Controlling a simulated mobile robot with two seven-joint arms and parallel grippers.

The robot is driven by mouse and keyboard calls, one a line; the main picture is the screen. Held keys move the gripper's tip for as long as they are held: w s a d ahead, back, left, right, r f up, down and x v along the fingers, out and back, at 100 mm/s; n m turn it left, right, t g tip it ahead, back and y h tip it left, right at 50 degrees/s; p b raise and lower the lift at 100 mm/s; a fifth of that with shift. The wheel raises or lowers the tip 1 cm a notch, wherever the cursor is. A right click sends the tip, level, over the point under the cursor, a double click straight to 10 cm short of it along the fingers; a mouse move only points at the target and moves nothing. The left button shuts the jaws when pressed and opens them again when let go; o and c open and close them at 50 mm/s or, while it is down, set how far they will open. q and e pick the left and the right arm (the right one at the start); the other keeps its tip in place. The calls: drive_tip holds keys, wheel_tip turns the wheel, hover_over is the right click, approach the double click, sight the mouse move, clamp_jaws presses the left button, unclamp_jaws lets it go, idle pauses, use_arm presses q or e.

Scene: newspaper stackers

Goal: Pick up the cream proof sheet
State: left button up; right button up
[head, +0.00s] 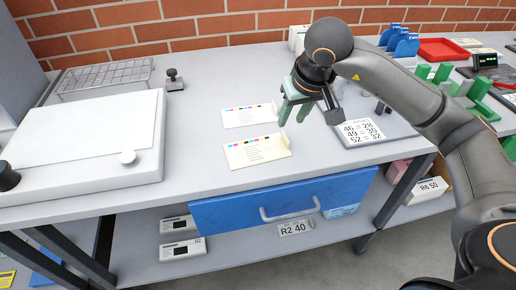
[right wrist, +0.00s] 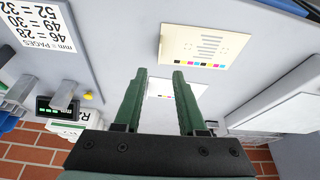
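The cream proof sheet (head: 257,151) lies flat on the grey bench near its front edge, with a row of colour patches and small print. It also shows in the right wrist view (right wrist: 196,45), beyond the fingertips. A white proof sheet (head: 249,115) lies just behind it and shows between the fingers in the right wrist view (right wrist: 163,88). My right gripper (head: 293,113), with green fingers, is above the bench to the right of the sheets. It is open and empty, apart from the cream sheet. My left gripper is not in view.
A page-count board (head: 368,128) lies to the right. A white light-box (head: 85,145) and wire rack (head: 105,76) stand left, near a stamp (head: 174,79). Blue holders (head: 400,42) and a red tray (head: 442,49) are at the back right. A blue drawer (head: 283,203) is below the front edge.

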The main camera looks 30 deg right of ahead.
drive_tip(key=x, duration=0.7)
drive_tip(key=shift+f, duration=0.25)
drive_tip(key=shift+c, duration=0.3)
clamp_jaws()
